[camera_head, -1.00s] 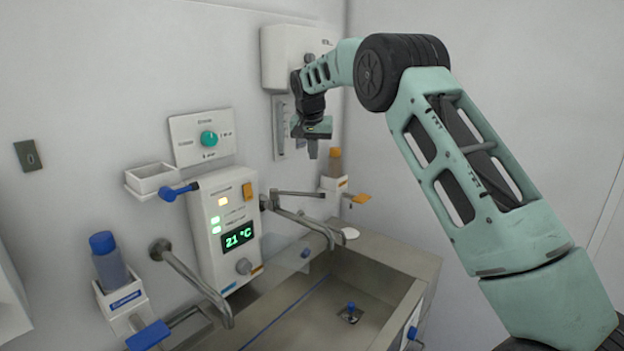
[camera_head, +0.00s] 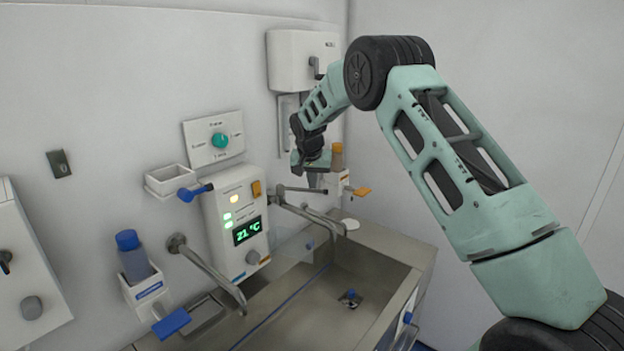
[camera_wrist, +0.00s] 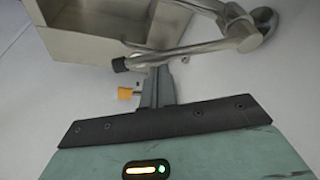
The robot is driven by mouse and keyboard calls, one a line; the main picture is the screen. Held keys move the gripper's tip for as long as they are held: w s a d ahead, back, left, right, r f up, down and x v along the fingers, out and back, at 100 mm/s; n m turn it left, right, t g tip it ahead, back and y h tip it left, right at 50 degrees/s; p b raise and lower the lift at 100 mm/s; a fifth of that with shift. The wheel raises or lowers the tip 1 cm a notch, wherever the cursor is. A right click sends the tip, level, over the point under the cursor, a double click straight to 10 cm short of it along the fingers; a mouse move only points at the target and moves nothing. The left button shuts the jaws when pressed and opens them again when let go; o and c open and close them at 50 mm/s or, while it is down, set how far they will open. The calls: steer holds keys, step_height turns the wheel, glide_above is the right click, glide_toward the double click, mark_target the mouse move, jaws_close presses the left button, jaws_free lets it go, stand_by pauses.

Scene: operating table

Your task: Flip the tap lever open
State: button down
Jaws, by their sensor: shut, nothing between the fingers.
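The tap (camera_head: 310,213) on the back wall above the sink has a metal spout and a thin straight lever (camera_head: 300,189) over it. The lever sticks out sideways, roughly level, with a dark tip. In the wrist view the lever (camera_wrist: 185,57) runs from the round wall mount to a black end cap. My gripper (camera_head: 317,184) points down by the lever's outer end. In the wrist view its shut fingers (camera_wrist: 158,88) are close to the lever near its capped end; I cannot tell whether they touch. Nothing is held.
A second metal spout (camera_head: 205,270) is at the left, with a control panel (camera_head: 237,232) between. A blue-capped bottle (camera_head: 133,262) and an orange-capped bottle (camera_head: 337,157) stand in wall holders. The sink basin (camera_head: 385,335) lies below. A white dispenser (camera_head: 297,58) hangs above.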

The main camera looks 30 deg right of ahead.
steer(key=shift+s+a+m+b, duration=0.2)
steer(key=shift+s+m+b, duration=0.2)
steer(key=shift+m+b, duration=0.25)
steer(key=s+a+m+b, duration=0.1)
steer(key=m, duration=0.1)
steer(key=s+a+m+g+b, duration=0.1)
steer(key=a+m, duration=0.1)
steer(key=s+a+m+g+h+b, duration=0.1)
steer(key=m, duration=0.1)
steer(key=shift+a+f, duration=0.1)
steer(key=shift+a, duration=0.2)
steer(key=shift+s+a+m+g, duration=0.2)
steer(key=shift+a+m, duration=0.35)
steer(key=shift+a, duration=0.2)
steer(key=shift+s+a+m+g, duration=0.2)
steer(key=shift+a+m, duration=0.3)
steer(key=shift+a, duration=0.25)
steer(key=shift+d, duration=0.1)
